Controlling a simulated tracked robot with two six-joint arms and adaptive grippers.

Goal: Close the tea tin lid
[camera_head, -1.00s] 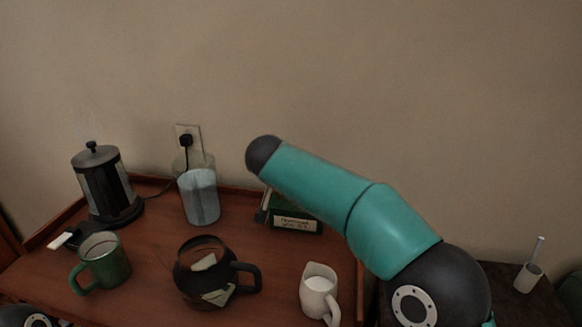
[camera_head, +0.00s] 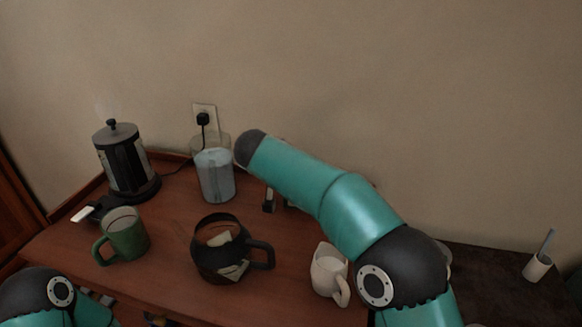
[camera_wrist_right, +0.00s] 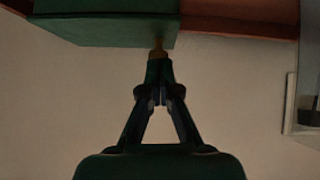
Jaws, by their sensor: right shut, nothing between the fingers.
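The tea tin is probably the green box (camera_wrist_right: 105,28) at the top of the right wrist view. Its lid cannot be told apart there. In the head view my right arm covers most of where the tin stood; only small dark and pale parts show below the arm, and I cannot tell what they are. My right gripper (camera_wrist_right: 158,62) is shut and empty. Its tips overlap the edge of the green box in the right wrist view; whether they touch it is unclear. A small brownish piece shows at the tips. My left arm shows at the lower left, its gripper out of view.
A green mug (camera_head: 128,240), a glass pot (camera_head: 222,262) and a cream pitcher (camera_head: 328,276) stand along the front of the wooden desk. A French press (camera_head: 125,165) and a translucent container (camera_head: 215,178) stand behind. A plugged wall outlet (camera_head: 204,118) is above.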

